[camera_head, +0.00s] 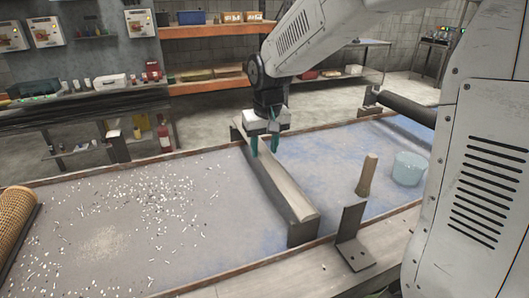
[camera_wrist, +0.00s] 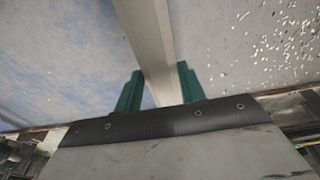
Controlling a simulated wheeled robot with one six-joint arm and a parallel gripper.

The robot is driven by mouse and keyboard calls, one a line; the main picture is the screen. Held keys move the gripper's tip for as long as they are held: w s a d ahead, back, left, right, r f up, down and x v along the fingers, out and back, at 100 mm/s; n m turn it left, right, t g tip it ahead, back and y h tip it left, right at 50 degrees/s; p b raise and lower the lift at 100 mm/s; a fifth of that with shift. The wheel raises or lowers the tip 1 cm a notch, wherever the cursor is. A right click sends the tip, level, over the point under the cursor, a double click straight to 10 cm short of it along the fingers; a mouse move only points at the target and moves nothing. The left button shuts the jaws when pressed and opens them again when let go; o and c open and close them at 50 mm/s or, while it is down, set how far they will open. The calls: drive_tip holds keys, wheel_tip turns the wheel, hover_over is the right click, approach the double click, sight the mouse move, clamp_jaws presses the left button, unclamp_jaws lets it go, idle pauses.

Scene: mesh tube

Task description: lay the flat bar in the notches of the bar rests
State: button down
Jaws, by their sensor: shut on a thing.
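The flat bar (camera_head: 284,182) is long and pale, running from the far side of the table toward the near rail in the head view. It also runs between the fingers in the wrist view (camera_wrist: 150,38). My gripper (camera_head: 264,145) is over its far part, with its green fingers pointing down, shut on the bar. In the wrist view my gripper (camera_wrist: 158,88) has one finger on each side of it. A dark support face (camera_head: 303,232) shows at the bar's near end. Notches cannot be made out, and I cannot tell whether the bar is seated.
A dark L-shaped bracket (camera_head: 352,238) stands on the near rail. A brown peg (camera_head: 367,175) and a pale blue cylinder (camera_head: 408,169) stand right of the bar. White bits (camera_head: 160,205) litter the left surface. A mesh tube (camera_head: 14,218) lies at far left, a dark tube (camera_head: 404,106) at right.

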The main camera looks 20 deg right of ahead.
sight(267, 155)
drive_tip(key=shift+f, duration=0.95)
drive_tip(key=shift+f, duration=0.15)
drive_tip(key=c, duration=0.9)
unclamp_jaws()
drive_tip(key=shift+o, duration=0.2)
wheel_tip(267, 155, up, 11)
drive_tip(key=s, duration=0.2)
drive_tip(key=s+d+f, duration=0.1)
drive_tip(key=s, duration=1.3)
drive_tip(key=s+d+f, duration=0.2)
drive_tip(key=s, duration=1.2)
drive_tip(key=shift+f+g, duration=0.25)
drive_tip(key=shift+g, duration=0.05)
